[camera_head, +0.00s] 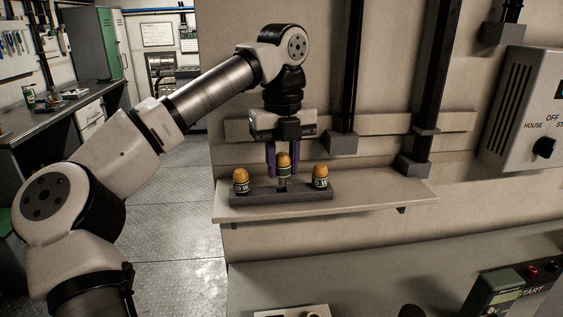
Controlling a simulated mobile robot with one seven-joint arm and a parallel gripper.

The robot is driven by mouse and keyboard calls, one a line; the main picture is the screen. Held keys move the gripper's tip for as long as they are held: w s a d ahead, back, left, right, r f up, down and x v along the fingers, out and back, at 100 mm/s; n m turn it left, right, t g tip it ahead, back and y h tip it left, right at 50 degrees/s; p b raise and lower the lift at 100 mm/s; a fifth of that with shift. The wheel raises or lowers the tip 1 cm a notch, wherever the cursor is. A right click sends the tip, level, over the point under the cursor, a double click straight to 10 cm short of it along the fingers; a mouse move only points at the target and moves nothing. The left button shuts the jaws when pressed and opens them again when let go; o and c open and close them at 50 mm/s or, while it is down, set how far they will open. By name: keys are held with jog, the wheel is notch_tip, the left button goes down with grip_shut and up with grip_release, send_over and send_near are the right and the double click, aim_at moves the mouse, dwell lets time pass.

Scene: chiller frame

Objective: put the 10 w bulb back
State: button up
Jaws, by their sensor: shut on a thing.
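Three bulbs with amber tops and dark, labelled bodies are at a dark grey holder block (262,194) on a wall shelf. The left bulb (241,180) and the right bulb (320,176) stand upright in the block. My gripper (284,172) points down over the block's middle and is shut on the middle bulb (284,161), which is upright and sits higher than the other two. A dark opening shows in the block below it. The labels are too small to read surely, so I cannot tell which bulb is the 10 w one.
The pale shelf (390,197) has free room right of the block. Black vertical conduits (432,80) run down the wall behind. A switch box (525,110) is at right, and a green START box (505,290) is at lower right.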

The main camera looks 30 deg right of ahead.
aim_at(281, 175)
jog(key=shift+w+d+r, duration=0.1)
jog(key=shift+w+d, duration=0.05)
jog(key=shift+w, duration=0.1)
jog(key=f+p, duration=0.1)
jog(key=w+f+p, duration=0.1)
jog(key=f, duration=0.1)
jog(key=shift+d+f, duration=0.2)
jog(key=shift+f, duration=0.15)
jog(key=shift+f, duration=0.1)
jog(key=shift+f, duration=0.15)
jog(key=o, duration=1)
jog(key=shift+o, duration=0.2)
notch_tip(281, 175, up, 12)
jog(key=shift+r+b, duration=0.25)
jog(key=shift+b, duration=0.2)
